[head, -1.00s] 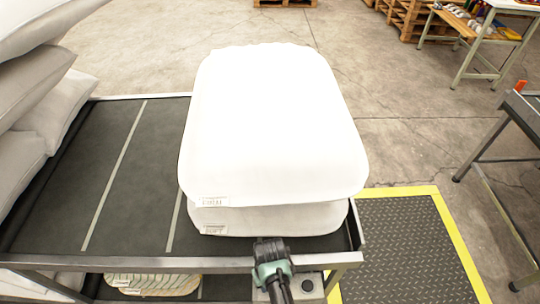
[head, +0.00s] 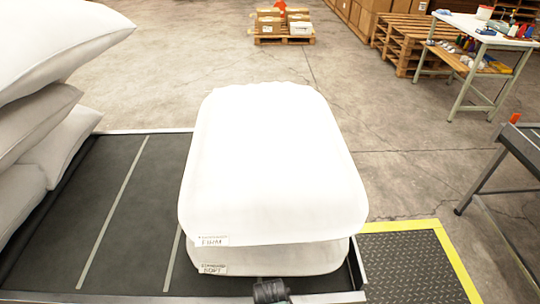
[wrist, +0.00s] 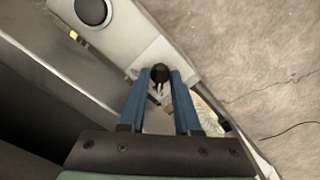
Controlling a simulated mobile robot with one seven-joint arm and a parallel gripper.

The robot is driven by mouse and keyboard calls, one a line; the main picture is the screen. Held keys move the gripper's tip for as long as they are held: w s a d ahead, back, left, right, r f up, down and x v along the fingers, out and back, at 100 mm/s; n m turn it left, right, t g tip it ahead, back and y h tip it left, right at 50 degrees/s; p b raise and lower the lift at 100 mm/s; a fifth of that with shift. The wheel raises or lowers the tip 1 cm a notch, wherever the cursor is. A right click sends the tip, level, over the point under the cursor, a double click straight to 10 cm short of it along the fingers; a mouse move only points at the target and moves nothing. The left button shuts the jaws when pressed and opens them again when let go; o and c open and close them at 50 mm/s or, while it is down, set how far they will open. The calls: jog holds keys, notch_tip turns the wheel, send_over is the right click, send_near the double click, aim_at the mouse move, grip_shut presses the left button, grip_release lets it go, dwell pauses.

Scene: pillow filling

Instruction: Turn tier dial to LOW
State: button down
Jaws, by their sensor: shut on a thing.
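The dial shows in the wrist view as a small dark round knob (wrist: 160,73) on a pale panel (wrist: 148,58). My gripper (wrist: 160,80) has its two blue fingers closed on the knob, one on each side. The dial's markings and its pointer cannot be read. In the head view only the dark top of my wrist (head: 270,291) shows at the bottom edge, in front of the pillows; the dial is out of that view.
Two white pillows lie stacked on the dark table (head: 105,215): the upper one (head: 272,165) is labelled FIRM, the lower one (head: 300,262) SOFT. More pillows (head: 45,130) are piled at left. A larger black round part (wrist: 92,11) sits beside the knob's panel.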

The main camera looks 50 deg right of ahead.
jog(key=c, duration=0.6)
grip_release()
jog(key=shift+r, duration=0.15)
notch_tip(320, 180, up, 13)
jog(key=p, duration=0.1)
jog(key=shift+f, duration=0.2)
